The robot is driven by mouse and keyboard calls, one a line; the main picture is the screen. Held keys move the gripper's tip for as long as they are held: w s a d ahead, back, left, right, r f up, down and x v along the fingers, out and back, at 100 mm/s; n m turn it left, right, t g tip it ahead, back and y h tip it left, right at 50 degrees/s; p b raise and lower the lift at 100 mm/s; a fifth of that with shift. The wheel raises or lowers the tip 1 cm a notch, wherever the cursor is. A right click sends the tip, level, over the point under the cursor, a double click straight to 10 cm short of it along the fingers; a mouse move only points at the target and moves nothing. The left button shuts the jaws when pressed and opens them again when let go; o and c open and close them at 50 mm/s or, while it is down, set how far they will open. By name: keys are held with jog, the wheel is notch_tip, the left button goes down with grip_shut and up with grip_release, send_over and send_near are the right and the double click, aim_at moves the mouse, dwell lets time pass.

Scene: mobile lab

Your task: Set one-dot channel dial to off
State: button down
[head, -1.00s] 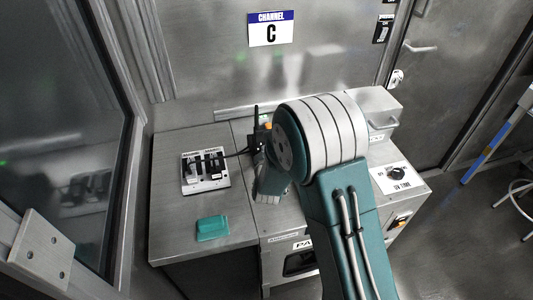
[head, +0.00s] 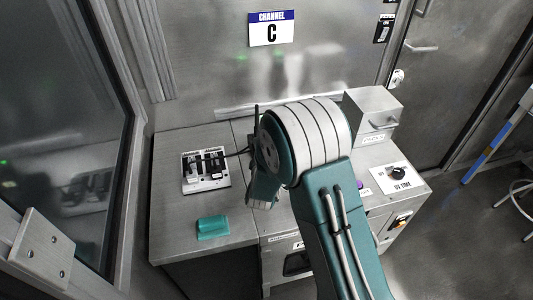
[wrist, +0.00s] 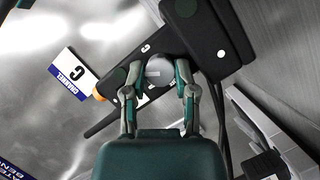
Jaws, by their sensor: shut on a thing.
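A black device (wrist: 200,38) with a white "C" label, dark round spots and a thin black antenna fills the upper middle of the wrist view. A small orange part (wrist: 99,96) shows beside the left finger. In the head view, the antenna (head: 256,118) shows left of my arm; the rest of the device is mostly hidden. I cannot read the knob's dots or setting.
The steel bench holds a white switch box (head: 206,171) and a teal block (head: 212,228) at left. A steel box (head: 373,117) and a UV timer dial (head: 398,174) stand at right. A "CHANNEL C" sign (head: 271,28) hangs on the wall.

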jog(key=shift+a, duration=0.15)
jog(key=shift+c, duration=2)
grip_release()
jog(key=shift+a+f, duration=0.1)
jog(key=shift+v, duration=4)
